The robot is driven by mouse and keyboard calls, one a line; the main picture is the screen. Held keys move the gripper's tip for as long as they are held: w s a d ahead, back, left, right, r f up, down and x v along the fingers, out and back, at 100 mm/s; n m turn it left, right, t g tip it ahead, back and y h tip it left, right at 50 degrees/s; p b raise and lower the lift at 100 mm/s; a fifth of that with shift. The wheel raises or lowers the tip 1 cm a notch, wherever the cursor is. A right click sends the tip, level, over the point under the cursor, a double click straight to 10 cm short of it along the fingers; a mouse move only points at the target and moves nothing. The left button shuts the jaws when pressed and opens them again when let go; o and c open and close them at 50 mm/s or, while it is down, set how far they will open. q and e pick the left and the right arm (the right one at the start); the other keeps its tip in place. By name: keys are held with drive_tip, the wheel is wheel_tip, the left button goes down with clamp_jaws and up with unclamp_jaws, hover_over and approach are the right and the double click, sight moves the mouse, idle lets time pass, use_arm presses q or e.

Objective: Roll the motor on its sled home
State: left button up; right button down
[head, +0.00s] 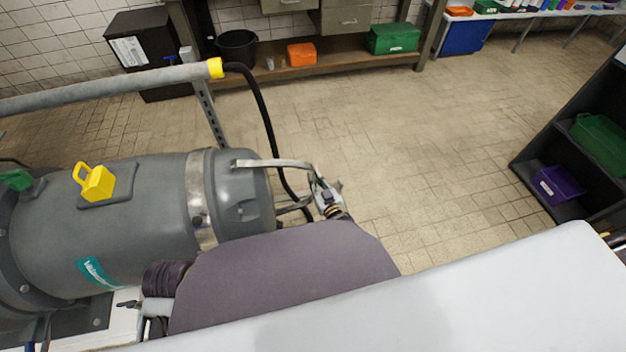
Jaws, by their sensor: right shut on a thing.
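The motor is a large grey cylinder (120,225) lying on its side at the left of the head view. It has a metal band near its right end and a teal label. A pale metal handle (285,163) sticks out from its right end. My right gripper (322,185) is shut on the handle's outer part; my own arm hides some of the grip. A dark foot (92,322) shows under the motor. The sled is mostly hidden by the motor and my arm, so I cannot make it out clearly.
A grey pipe rail (110,88) with a yellow end runs behind the motor, and a black hose (268,120) hangs from there to the floor. A yellow padlock-shaped piece (96,182) sits on the motor. Open tiled floor (420,150) lies right; a dark shelf (560,150) stands beyond.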

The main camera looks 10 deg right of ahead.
drive_tip(key=shift+s+a, duration=0.1)
drive_tip(key=shift+a, duration=0.65)
drive_tip(key=c, duration=1.8)
unclamp_jaws()
drive_tip(key=shift+y, duration=0.3)
drive_tip(key=shift+c, duration=0.2)
drive_tip(key=o, duration=0.4)
drive_tip(key=shift+a, duration=0.2)
drive_tip(key=shift+d, duration=0.2)
drive_tip(key=shift+v, duration=5.9)
drive_tip(key=shift+a+r, duration=0.1)
drive_tip(key=shift+a, duration=0.05)
